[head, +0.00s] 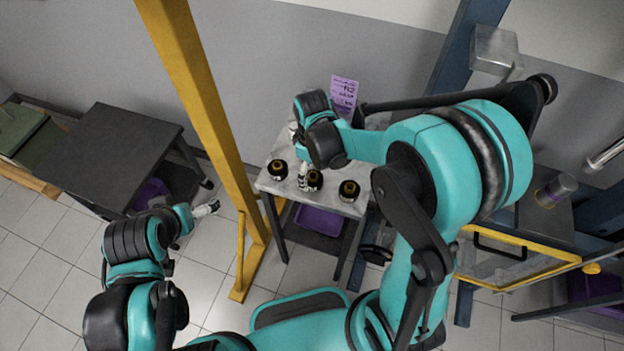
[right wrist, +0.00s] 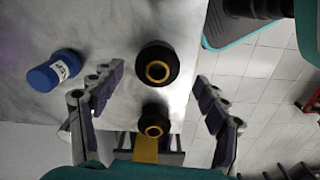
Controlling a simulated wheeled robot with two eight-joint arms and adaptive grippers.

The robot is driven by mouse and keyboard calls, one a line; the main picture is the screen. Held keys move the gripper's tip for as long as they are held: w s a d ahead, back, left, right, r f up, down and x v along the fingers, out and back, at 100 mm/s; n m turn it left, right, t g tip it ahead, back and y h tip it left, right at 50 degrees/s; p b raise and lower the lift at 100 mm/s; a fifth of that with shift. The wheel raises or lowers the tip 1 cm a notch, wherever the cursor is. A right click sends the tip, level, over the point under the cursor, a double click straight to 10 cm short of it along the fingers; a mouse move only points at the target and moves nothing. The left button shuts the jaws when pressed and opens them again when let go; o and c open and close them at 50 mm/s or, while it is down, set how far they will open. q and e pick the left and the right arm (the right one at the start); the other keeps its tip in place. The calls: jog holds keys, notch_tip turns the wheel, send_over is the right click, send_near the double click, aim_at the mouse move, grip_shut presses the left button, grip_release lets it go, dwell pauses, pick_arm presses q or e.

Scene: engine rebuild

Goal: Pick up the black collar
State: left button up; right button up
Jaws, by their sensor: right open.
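Three black collars with brass-coloured centres stand in a row on the pale marbled table (head: 330,208) in the head view: a left one (head: 277,169), a middle one (head: 313,181) and a right one (head: 348,190). My right gripper (head: 303,186) is low over the table, just beside the middle collar. In the right wrist view my right gripper (right wrist: 160,76) is open, its fingers spread. Two collars, an upper one (right wrist: 157,70) and a lower one (right wrist: 153,122), show between the fingers; neither is gripped. My left gripper (head: 208,208) is away to the left, too small to judge.
A blue-capped cylinder (right wrist: 54,71) with a label lies left of the fingers in the right wrist view. A yellow post (head: 205,95) stands left of the table. A dark table (head: 115,150) is farther left. A purple bin (head: 318,221) sits under the pale table.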

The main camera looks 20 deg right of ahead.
aim_at(313, 175)
notch_tip(313, 175, down, 3)
jog(key=shift+w+d+f+b, duration=0.1)
jog(key=shift+f+b, duration=0.05)
jog(key=shift+b, duration=0.2)
jog(key=c, duration=1.7)
